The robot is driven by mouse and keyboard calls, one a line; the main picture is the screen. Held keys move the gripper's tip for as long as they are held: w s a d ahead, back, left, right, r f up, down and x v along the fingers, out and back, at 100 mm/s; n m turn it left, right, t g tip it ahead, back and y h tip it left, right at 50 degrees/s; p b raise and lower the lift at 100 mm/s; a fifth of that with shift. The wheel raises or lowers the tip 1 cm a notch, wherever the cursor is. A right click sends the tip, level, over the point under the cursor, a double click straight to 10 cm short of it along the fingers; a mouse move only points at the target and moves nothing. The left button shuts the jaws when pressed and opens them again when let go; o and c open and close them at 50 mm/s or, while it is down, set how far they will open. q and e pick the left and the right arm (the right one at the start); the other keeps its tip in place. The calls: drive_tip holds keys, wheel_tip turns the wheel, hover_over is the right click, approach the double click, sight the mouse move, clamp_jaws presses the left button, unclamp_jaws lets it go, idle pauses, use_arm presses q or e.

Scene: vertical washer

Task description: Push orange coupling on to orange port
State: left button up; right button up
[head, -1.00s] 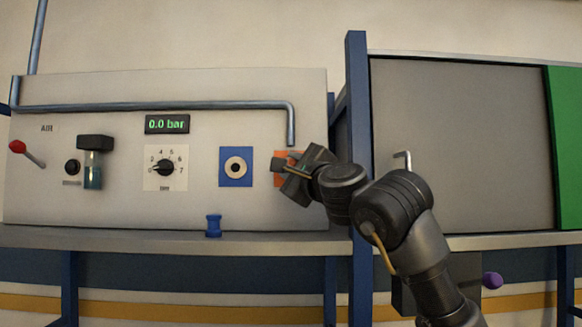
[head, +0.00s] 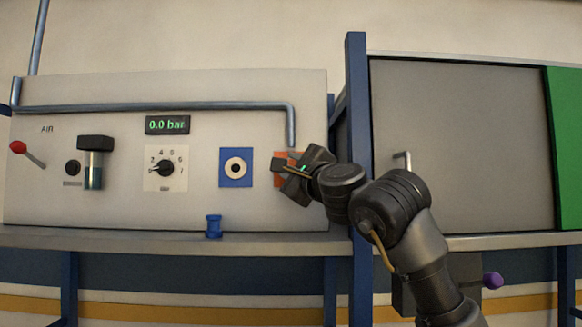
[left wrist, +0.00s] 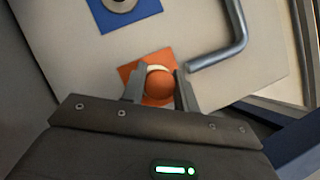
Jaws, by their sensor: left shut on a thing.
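The orange coupling (left wrist: 159,83) sits between the fingers of my left gripper (left wrist: 160,88) in the left wrist view. The gripper is shut on it. The orange port's square plate (left wrist: 131,71) lies right behind the coupling, and a pale ring shows at the coupling's far edge. In the head view my left gripper (head: 284,167) is in front of the orange plate (head: 279,156) and hides most of it. I cannot tell whether the coupling is touching the port or seated on it. My right gripper is not in view.
A bent metal pipe (head: 291,122) ends just above the orange plate. The blue port plate (head: 236,181) is to its left. A blue coupling (head: 214,226) stands on the shelf below. The display (head: 167,124) reads 0.0 bar. A grey cabinet (head: 470,150) stands to the right.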

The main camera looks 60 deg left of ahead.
use_arm(q)
drive_tip(key=shift+w+a, duration=0.15)
drive_tip(key=shift+a, duration=0.1)
drive_tip(key=o, duration=1)
drive_tip(key=shift+d+f, duration=0.2)
drive_tip(key=shift+d, duration=0.05)
drive_tip(key=shift+b+v, duration=2.35)
drive_tip(key=shift+v, duration=2.8)
drive_tip(key=shift+r, duration=0.15)
